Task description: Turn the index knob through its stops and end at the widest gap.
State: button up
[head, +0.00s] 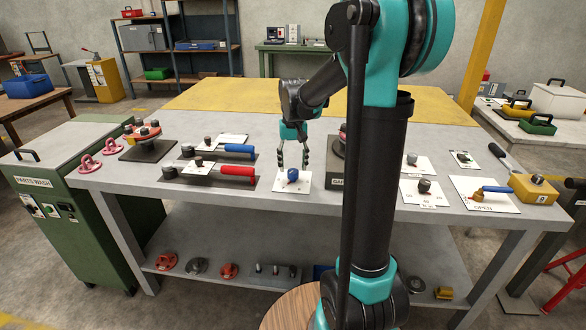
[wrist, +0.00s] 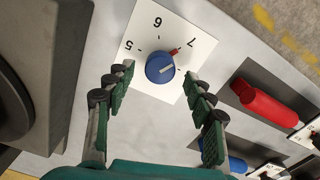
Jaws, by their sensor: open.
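A round blue knob (head: 293,175) sits on a white plate (head: 281,187) near the front middle of the bench. In the wrist view the blue knob (wrist: 160,67) has a pale line on its face, and a small red pointer (wrist: 175,50) at its edge lies toward the 7. The plate (wrist: 143,42) carries the numbers 5, 6 and 7. My gripper (head: 294,164) is open above the knob, pointing down. In the wrist view its two fingers stand on either side of the knob, apart from it.
Red-handled (head: 237,171) and blue-handled (head: 239,148) tools on dark plates lie left of the knob in the head view. Other knob plates (head: 424,194) lie farther right.

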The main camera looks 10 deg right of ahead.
aim_at(293, 171)
notch_tip(293, 171, up, 10)
dwell(0.4)
jog(key=shift+s+f, duration=0.1)
jog(key=s+d+f+t, duration=0.2)
jog(key=s+f, duration=0.8)
jog(key=s, duration=0.1)
jog(key=s+d+f+t, duration=0.2)
jog(key=s+f, duration=0.7)
jog(key=s, duration=0.2)
jog(key=shift+f+n, duration=0.3)
jog(key=shift+f, duration=0.05)
